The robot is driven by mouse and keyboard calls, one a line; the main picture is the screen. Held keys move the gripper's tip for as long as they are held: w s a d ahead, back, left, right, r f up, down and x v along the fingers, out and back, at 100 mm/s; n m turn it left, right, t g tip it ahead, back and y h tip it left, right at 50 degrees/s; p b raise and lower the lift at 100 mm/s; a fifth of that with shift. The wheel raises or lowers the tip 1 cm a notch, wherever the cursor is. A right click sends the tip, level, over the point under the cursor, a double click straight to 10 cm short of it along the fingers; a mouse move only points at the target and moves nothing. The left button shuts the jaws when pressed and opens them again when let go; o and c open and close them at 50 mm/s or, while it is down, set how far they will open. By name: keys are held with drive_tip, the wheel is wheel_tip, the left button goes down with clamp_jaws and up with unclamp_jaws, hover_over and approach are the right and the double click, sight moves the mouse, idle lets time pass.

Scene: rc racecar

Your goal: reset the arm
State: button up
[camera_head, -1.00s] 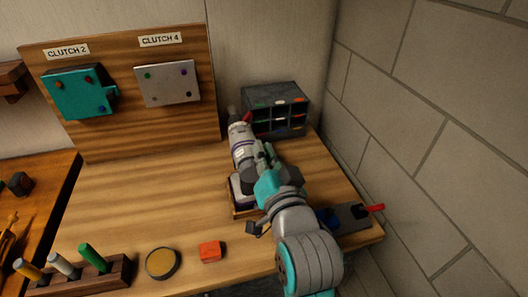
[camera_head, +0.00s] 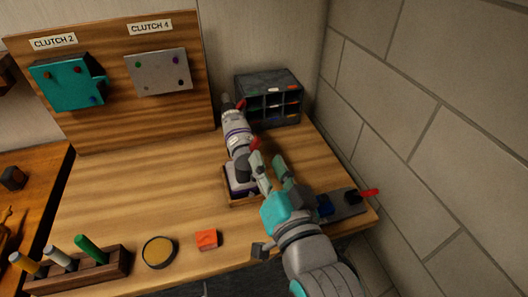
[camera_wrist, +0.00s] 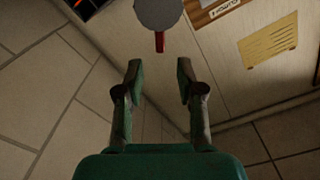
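My gripper (camera_head: 270,167) is above the right part of the wooden workbench (camera_head: 140,195), just right of a grey and white cylindrical device (camera_head: 236,135). In the wrist view my gripper (camera_wrist: 160,75) is open, with two separate fingers and nothing between them. The device stands in a small wooden tray (camera_head: 240,201) and has red parts. From the head view I cannot tell whether a finger touches it. A grey round part with a red tab (camera_wrist: 160,42) shows beyond the fingertips in the wrist view.
A dark drawer organizer (camera_head: 268,97) stands at the back right, near the block wall (camera_head: 440,120). A grey plate with a red handle (camera_head: 368,192) lies at the right edge. An orange block (camera_head: 207,239), a round yellow tin (camera_head: 159,252) and a pen rack (camera_head: 80,275) line the front.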

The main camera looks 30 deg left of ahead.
drive_tip(key=shift+s+d, duration=0.1)
drive_tip(key=shift+d, duration=0.05)
idle(0.4)
drive_tip(key=s+d+f+m+t+h, duration=0.15)
drive_tip(key=d+f+h, duration=0.25)
drive_tip(key=d+f, duration=0.65)
drive_tip(key=s+d+f+m+t+h, duration=0.1)
drive_tip(key=s+d+f+t+h, duration=0.15)
drive_tip(key=d+f, duration=0.85)
drive_tip(key=s+d+f+h, duration=0.2)
drive_tip(key=s+d+h, duration=0.1)
drive_tip(key=s+d, duration=0.5)
drive_tip(key=s+d+f+m+g+h, duration=0.1)
drive_tip(key=s+d+h, duration=0.3)
drive_tip(key=s, duration=1.1)
drive_tip(key=d+f, duration=0.1)
drive_tip(key=d, duration=0.2)
drive_tip(key=shift+s+d+f, duration=0.3)
drive_tip(key=shift+d+f, duration=0.05)
drive_tip(key=shift+f, duration=0.05)
